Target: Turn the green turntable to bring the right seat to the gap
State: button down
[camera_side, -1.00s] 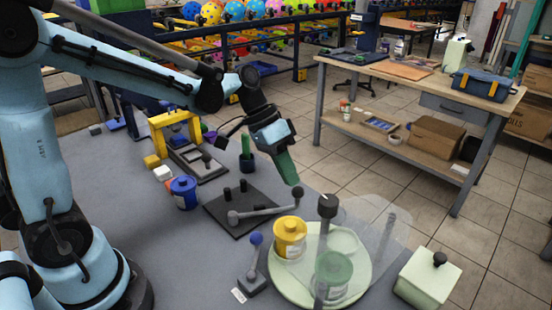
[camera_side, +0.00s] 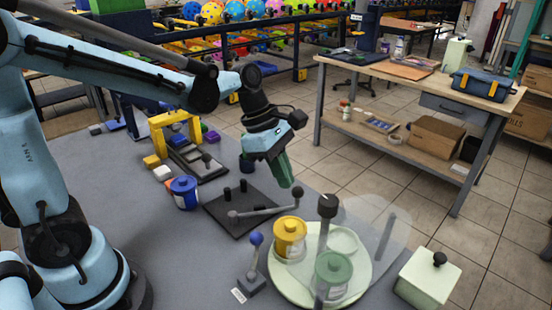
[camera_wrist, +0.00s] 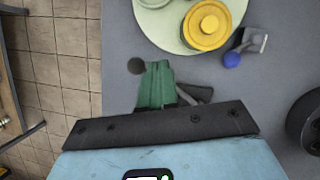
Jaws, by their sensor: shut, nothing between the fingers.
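The green turntable (camera_side: 282,284) is a pale green disc at the front right of the table, partly behind a clear guard (camera_side: 378,222). A yellow pot (camera_side: 290,238) sits on its left side and a green pot (camera_side: 334,275) at its front. A pale, empty-looking round seat (camera_side: 343,240) shows at its back right. The turntable also shows at the top of the wrist view (camera_wrist: 163,28). My gripper (camera_side: 288,186), with green fingers, is shut and empty. It hangs above the black plate, up and left of the turntable, apart from it.
A dark plate (camera_side: 225,212) with a grey lever (camera_side: 265,213) lies below my gripper. A blue-knobbed lever (camera_side: 254,258) stands left of the turntable and a pale green box (camera_side: 428,277) right of it. A blue pot (camera_side: 184,192) and a yellow frame (camera_side: 174,130) stand further left.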

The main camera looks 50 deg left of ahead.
jog(key=n, duration=0.1)
send_near(316, 231)
jog(key=shift+n, duration=0.3)
notch_tip(316, 231, down, 5)
jog(key=shift+s+a+r, duration=0.1)
jog(key=shift+s+a, duration=0.05)
jog(key=shift+a, duration=0.05)
jog(key=d, duration=0.1)
jog(key=w+d, duration=0.1)
jog(key=shift+w+d+f, duration=0.1)
jog(key=shift+d+f, duration=0.2)
jog(key=shift+d, duration=0.05)
jog(key=shift+w+d, duration=0.25)
jog(key=shift+d, duration=0.3)
